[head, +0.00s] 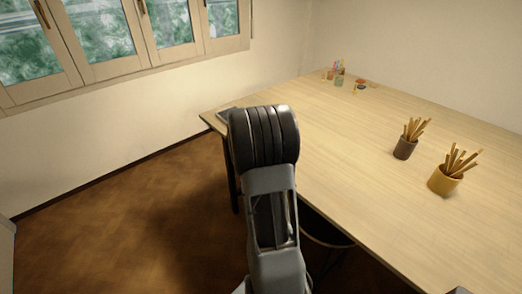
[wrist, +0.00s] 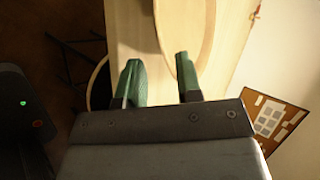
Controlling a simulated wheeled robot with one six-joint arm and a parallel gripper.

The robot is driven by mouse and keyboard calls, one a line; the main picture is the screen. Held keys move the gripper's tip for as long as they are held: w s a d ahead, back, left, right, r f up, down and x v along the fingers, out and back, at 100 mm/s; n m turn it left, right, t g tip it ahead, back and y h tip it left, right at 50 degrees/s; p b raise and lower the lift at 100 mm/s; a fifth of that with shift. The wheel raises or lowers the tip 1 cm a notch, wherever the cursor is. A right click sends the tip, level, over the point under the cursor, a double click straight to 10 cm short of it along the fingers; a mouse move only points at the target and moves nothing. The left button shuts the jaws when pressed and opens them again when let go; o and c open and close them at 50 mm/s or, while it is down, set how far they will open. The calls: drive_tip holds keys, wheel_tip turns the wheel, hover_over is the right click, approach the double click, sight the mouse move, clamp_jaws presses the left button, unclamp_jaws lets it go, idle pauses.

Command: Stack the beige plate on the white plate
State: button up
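In the wrist view a pale beige round thing with a raised rim (wrist: 188,22), probably the beige plate, shows as a narrow curved shape at the top. My gripper (wrist: 159,78) has its two green fingers apart, with clear space between them. The right finger overlaps the near end of the round thing; I cannot tell whether they touch. In the head view my arm hides part of the table, and neither plate can be made out. I cannot identify the white plate in either view.
The wooden table (head: 345,150) holds a brown cup of sticks (head: 405,149) and a yellow cup of sticks (head: 445,180) at right. Small coloured items (head: 338,78) stand at the far corner. A stool (head: 325,236) is by the near edge. The middle tabletop is clear.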

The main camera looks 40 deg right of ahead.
drive_tip(key=p+v, duration=0.2)
drive_tip(key=v, duration=0.8)
drive_tip(key=w+a+r+n+t+y, duration=0.2)
drive_tip(key=a+r+n+t+y, duration=0.15)
drive_tip(key=a+n, duration=0.5)
drive_tip(key=w+a+r+n+t+y, duration=0.3)
drive_tip(key=a+r+n+y, duration=0.2)
drive_tip(key=a+n, duration=0.4)
drive_tip(key=s+a+n+g+y, duration=0.2)
drive_tip(key=s+a+n+y, duration=0.1)
drive_tip(key=s+a+n, duration=0.5)
drive_tip(key=s+a+f+n+g+h, duration=0.1)
drive_tip(key=s+f+n+g+h, duration=0.1)
drive_tip(key=s+n+g, duration=0.2)
drive_tip(key=s+n, duration=0.2)
drive_tip(key=s, duration=0.2)
drive_tip(key=shift+s+a, duration=0.15)
drive_tip(key=shift+a, duration=0.05)
